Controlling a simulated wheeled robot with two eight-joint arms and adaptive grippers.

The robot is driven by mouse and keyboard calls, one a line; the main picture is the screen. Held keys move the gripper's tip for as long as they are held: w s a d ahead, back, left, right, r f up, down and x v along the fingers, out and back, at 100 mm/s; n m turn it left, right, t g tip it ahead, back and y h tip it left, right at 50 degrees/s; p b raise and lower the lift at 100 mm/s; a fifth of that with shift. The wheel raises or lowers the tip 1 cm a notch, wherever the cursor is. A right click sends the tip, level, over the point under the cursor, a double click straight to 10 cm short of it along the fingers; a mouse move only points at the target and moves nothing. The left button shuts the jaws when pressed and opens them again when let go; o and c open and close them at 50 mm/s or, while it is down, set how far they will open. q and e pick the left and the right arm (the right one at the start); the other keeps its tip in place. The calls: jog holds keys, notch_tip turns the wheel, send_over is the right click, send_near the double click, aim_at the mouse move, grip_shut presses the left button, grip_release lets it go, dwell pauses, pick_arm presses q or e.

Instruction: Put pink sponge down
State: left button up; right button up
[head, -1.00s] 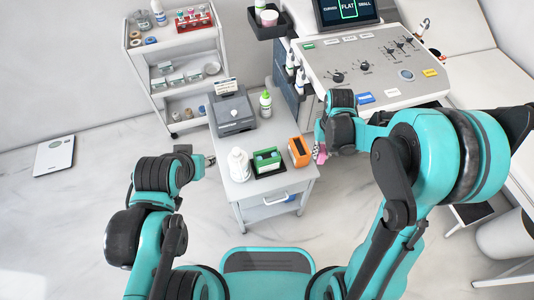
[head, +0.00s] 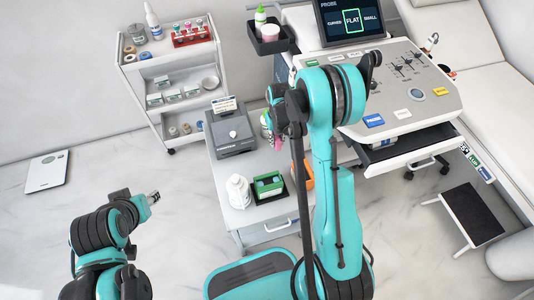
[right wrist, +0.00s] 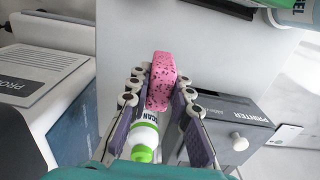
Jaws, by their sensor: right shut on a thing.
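My right gripper (right wrist: 160,98) is shut on the pink sponge (right wrist: 161,78), which has dark specks and stands up between the two fingers in the right wrist view. In the head view this gripper (head: 270,125) is over the small white trolley (head: 252,217), beside the printer, and my arm hides most of the sponge. A white bottle with a green cap (right wrist: 145,138) shows below the fingers in the right wrist view. My left gripper (head: 153,198) is over the floor, left of the trolley; its finger gap is too small to judge.
The trolley carries a grey printer (head: 230,133), a white bottle (head: 238,192), a green box in a black tray (head: 268,185) and an orange holder (head: 309,177), partly hidden by my arm. An ultrasound console (head: 400,90) with an open drawer (head: 410,150) stands right. A shelf cart (head: 175,80) stands behind.

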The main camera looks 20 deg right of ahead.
notch_tip(320, 180, down, 9)
jog(key=b, duration=0.3)
jog(key=shift+b, duration=0.35)
jog(key=shift+r, duration=0.1)
jog(key=o, duration=0.9)
